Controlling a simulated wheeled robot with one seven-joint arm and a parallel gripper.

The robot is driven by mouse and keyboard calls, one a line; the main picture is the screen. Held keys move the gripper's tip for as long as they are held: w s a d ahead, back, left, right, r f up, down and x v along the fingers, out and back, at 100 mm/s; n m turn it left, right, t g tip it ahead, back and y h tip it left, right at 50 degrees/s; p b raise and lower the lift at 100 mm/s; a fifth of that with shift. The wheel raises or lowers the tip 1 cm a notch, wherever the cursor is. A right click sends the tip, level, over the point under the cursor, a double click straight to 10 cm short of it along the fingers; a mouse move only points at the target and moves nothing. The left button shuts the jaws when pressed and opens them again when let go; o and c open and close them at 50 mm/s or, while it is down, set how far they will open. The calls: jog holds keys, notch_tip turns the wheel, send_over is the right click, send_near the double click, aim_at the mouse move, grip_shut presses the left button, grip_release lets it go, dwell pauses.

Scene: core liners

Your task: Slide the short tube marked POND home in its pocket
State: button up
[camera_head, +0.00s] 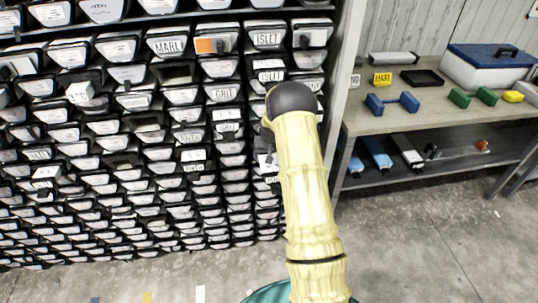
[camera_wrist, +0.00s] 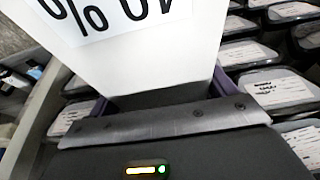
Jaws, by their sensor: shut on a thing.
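My gripper (camera_wrist: 162,98) is shut on a white, flat-faced piece (camera_wrist: 165,58) that fills the top middle of the wrist view. Its label carries large black marks cut off by the frame edge, so I cannot confirm that it reads POND. Purple finger edges show on both sides of it. In the head view my pale arm hides the gripper and the piece, in front of the right part of the rack (camera_head: 341,60). I can read no POND label there, and I cannot tell which pocket the piece faces or whether it is inside one.
Rack pockets hold several white-ended tubes; labels include MARL (camera_head: 170,46) and GRIT (camera_head: 224,94). A white block (camera_head: 80,94) sticks out at left.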

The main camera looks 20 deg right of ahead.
jog(key=shift+w+d+r, duration=0.15)
jog(key=shift+w+d, duration=0.05)
jog(key=shift+w, duration=0.4)
jog(key=o, duration=1.8)
jog(key=shift+r, duration=0.2)
jog(key=v, duration=0.4)
jog(key=shift+s+a+r+b, duration=0.15)
jog(key=shift+s+r+b, duration=0.1)
jog(key=shift+s+b, duration=0.15)
jog(key=s+a, duration=0.1)
jog(key=s, duration=0.2)
jog(key=s+a+b, duration=0.1)
jog(key=s, duration=0.3)
jog(key=s+a+b, duration=0.1)
jog(key=s, duration=0.3)
jog(key=shift+s+a+f, duration=0.15)
jog(key=shift+s, duration=0.05)
